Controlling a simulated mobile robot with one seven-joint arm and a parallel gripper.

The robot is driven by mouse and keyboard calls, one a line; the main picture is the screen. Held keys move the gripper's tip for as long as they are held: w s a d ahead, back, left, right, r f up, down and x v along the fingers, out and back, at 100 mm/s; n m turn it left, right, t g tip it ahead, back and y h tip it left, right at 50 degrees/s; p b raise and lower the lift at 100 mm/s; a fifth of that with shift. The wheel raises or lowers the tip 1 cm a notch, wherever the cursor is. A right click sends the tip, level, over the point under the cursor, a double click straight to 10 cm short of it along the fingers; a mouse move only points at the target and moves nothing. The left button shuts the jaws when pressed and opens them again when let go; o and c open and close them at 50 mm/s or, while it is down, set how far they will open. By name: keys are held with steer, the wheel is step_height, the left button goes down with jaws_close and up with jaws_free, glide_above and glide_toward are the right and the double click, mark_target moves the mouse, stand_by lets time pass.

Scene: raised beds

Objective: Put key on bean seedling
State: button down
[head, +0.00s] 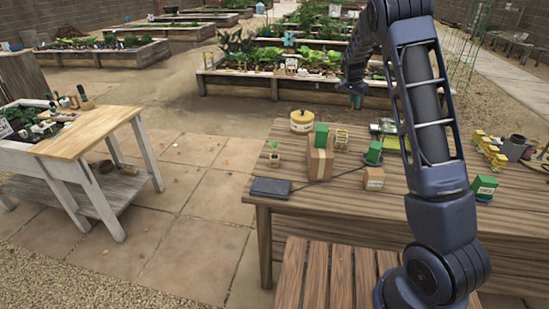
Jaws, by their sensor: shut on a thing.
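A small seedling in a light pot (274,158), which looks like the bean seedling, stands upright near the left edge of the wooden table. My gripper (354,92) is small and dark in the head view, at the end of my raised arm, in front of the far raised bed. It is up and to the right of the seedling in the picture, apart from it. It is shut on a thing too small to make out. I cannot pick out a key anywhere on the table.
A cardboard box (320,164) with a green box (321,135) on top stands right of the seedling. More small boxes crowd the table's right. A potting bench (105,125) stands left.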

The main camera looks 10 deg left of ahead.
steer(key=s+a+r+n, duration=0.15)
steer(key=s+a, duration=0.25)
steer(key=a, duration=0.5)
steer(key=s+a+n, duration=0.3)
steer(key=a, duration=0.6)
steer(key=n+t+y, duration=0.1)
steer(key=n+y, duration=0.1)
steer(key=n, duration=0.2)
glide_above(275, 156)
step_height(275, 156, down, 19)
steer(key=shift+w+a+f, duration=0.1)
steer(key=shift+w+f, duration=0.05)
steer(key=c, duration=1.4)
jaws_free()
steer(key=shift+f, duration=0.1)
steer(key=shift+c, duration=0.2)
